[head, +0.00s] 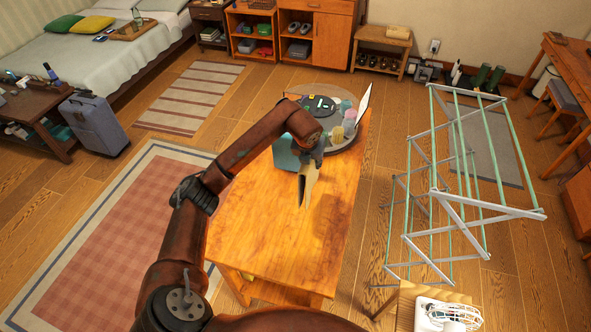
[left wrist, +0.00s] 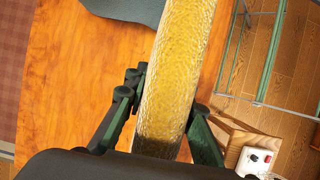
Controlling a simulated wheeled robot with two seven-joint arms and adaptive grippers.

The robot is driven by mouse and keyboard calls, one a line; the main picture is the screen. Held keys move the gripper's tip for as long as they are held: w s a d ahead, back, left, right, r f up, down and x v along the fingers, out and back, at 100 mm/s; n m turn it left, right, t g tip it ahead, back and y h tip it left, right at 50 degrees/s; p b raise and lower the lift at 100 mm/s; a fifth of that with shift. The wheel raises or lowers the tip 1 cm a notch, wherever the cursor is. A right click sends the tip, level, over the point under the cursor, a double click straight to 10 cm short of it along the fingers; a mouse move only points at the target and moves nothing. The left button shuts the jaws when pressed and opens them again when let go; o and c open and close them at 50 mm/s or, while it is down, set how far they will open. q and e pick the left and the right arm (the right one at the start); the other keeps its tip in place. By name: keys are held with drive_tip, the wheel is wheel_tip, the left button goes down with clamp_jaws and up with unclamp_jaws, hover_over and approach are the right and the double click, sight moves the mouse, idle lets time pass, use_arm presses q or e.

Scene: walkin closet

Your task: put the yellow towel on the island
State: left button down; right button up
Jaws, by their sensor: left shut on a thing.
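My left gripper (head: 312,155) is above the wooden island (head: 255,235) and shut on the yellow towel (head: 307,183). The towel hangs down from the fingers as a narrow folded strip. A dark patch like a shadow lies on the island top beside it, and I cannot tell whether its lower end touches the wood. In the left wrist view the towel (left wrist: 180,75) runs between the two fingers of the left gripper (left wrist: 168,105), with the island top (left wrist: 75,85) to its left. My right gripper is not in view.
A teal-grey item (head: 286,152) and a round tray (head: 350,140) with several small things occupy the island's far end. Its near top is clear. A drying rack (head: 440,190) stands to the right. A power strip (head: 447,314) lies on a small wooden stand at the lower right.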

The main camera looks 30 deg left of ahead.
use_arm(q)
drive_tip(key=a+f+p, duration=0.1)
drive_tip(key=a+f, duration=0.7)
drive_tip(key=f, duration=0.2)
drive_tip(key=shift+s+f, duration=0.25)
drive_tip(key=shift+s, duration=0.05)
drive_tip(key=c, duration=2.1)
unclamp_jaws()
drive_tip(key=shift+w+a+f, duration=0.1)
drive_tip(key=shift+f, duration=0.1)
drive_tip(key=o, duration=0.5)
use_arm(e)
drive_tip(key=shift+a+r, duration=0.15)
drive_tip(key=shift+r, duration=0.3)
